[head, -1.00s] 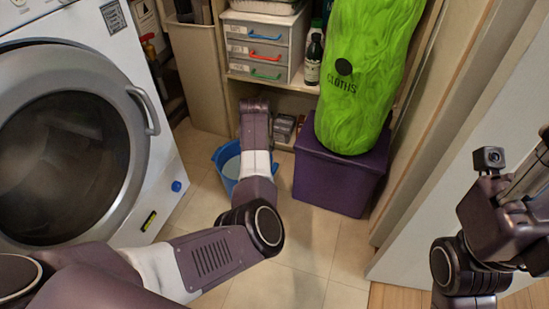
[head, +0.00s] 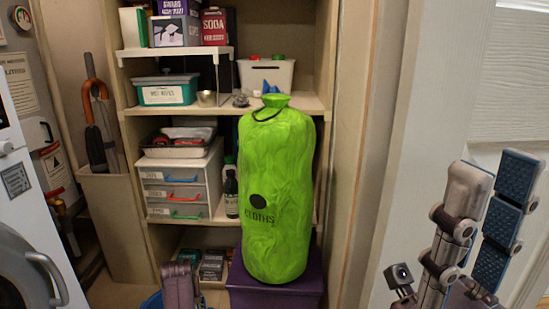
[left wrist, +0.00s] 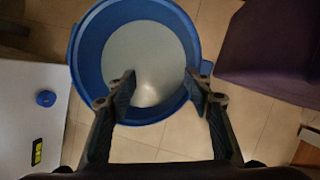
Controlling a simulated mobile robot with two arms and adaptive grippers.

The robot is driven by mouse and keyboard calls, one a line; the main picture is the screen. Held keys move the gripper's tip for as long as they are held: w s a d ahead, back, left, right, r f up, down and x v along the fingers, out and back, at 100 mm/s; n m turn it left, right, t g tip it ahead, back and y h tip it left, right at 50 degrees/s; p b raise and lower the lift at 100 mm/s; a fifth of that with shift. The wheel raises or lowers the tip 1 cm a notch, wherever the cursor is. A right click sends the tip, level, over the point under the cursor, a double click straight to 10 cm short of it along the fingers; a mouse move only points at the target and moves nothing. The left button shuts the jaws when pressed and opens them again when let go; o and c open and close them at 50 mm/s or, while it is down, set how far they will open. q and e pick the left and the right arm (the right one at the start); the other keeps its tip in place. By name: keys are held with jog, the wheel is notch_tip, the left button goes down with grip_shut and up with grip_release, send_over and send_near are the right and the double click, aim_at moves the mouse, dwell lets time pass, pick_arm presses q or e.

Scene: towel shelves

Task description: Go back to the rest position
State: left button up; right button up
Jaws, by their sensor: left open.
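My left gripper (left wrist: 160,78) shows in the left wrist view with its two fingers apart and nothing between them. It is above a round blue bucket (left wrist: 84,30) with a pale inside; I cannot tell whether the fingertips are within the rim. In the head view only a part of my left arm shows at the bottom edge, with a sliver of the bucket beside it. My right gripper (head: 494,172) is raised at the right of the head view. Its fingers stand apart and hold nothing.
A green cloths bag (head: 275,190) stands on a purple box (head: 262,297) before the shelves (head: 225,110). A white washing machine (head: 20,215) is at the left. A pale door (head: 470,70) stands behind my right gripper. Tiled floor (left wrist: 180,135) shows around the bucket.

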pick_arm(q)
jog(key=shift+h, duration=0.5)
jog(key=d, duration=0.2)
jog(key=w+d+f, duration=0.1)
jog(key=d, duration=0.1)
jog(key=w+d+f, duration=0.1)
jog(key=d, duration=0.1)
jog(key=shift+w+d+f, duration=0.1)
jog(key=shift+d, duration=0.15)
jog(key=shift+w+a+f, duration=0.1)
jog(key=shift+a+f, duration=0.3)
jog(key=shift+f, duration=0.45)
